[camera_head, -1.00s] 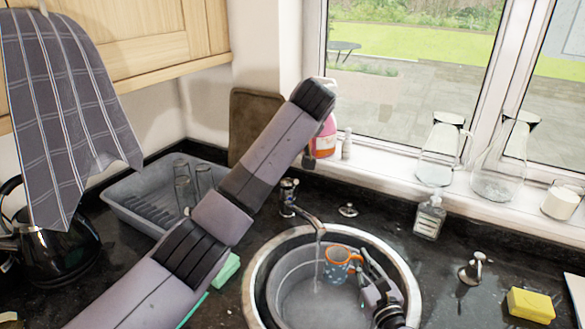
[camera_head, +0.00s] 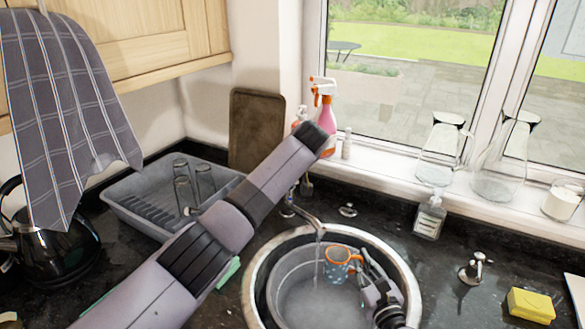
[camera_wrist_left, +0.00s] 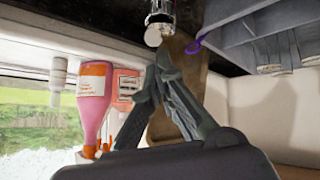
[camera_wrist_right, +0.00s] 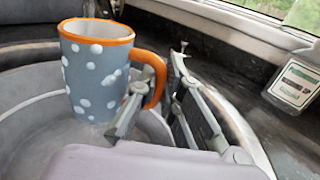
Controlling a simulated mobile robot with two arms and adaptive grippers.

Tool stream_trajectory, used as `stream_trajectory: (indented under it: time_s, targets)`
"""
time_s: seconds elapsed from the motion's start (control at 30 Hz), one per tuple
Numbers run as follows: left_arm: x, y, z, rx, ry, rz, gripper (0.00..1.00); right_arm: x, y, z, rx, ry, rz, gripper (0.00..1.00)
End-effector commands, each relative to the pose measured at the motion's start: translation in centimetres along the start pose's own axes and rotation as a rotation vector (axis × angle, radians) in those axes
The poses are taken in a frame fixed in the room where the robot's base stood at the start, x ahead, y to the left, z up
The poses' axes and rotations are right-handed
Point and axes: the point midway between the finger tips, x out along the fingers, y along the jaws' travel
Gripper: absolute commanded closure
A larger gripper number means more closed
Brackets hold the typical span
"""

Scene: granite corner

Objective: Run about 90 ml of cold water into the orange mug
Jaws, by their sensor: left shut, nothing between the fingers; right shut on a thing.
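The orange mug (camera_head: 337,264) is blue-grey with pale spots and an orange rim and handle. My right gripper (camera_head: 364,276) is shut on its handle and holds it upright in the sink bowl; the right wrist view shows the mug (camera_wrist_right: 95,75) close up, its inside mostly hidden. The tap spout (camera_head: 312,222) reaches over the bowl. A thin water stream (camera_head: 317,262) falls from it, appearing just left of the mug. My left gripper (camera_wrist_left: 163,65) is shut and empty, just short of a chrome tap part (camera_wrist_left: 160,14). My forearm mostly hides that gripper in the head view.
A grey basin (camera_head: 285,285) lines the round sink. A dish rack (camera_head: 130,195) with glasses stands left, and a chopping board (camera_head: 252,130) leans behind. Spray bottles (camera_head: 326,110) are on the sill. A soap bottle (camera_head: 429,217) and another tap handle (camera_head: 475,268) stand right.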

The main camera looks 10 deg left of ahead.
Motion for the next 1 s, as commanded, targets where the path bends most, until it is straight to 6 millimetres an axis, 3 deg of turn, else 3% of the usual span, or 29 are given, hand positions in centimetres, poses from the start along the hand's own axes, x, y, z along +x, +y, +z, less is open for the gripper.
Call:
stream_trajectory:
  time_s: [0.47, 0.8, 1.0]
  targets:
    - [0.2, -0.1, 0.6, 0.003, 0.019, 0.003, 1.00, 0.0, 0.0, 0.1, 0.001, -0.002, 0.000, 1.00]
    - [0.2, -0.7, 3.4, 0.012, 0.211, 0.040, 1.00, 0.0, 0.0, 0.1, 0.001, -0.002, 0.000, 1.00]
    - [0.2, -0.9, 4.7, 0.010, 0.238, 0.046, 1.00, 0.0, 0.0, 0.1, 0.001, -0.002, 0.000, 1.00]
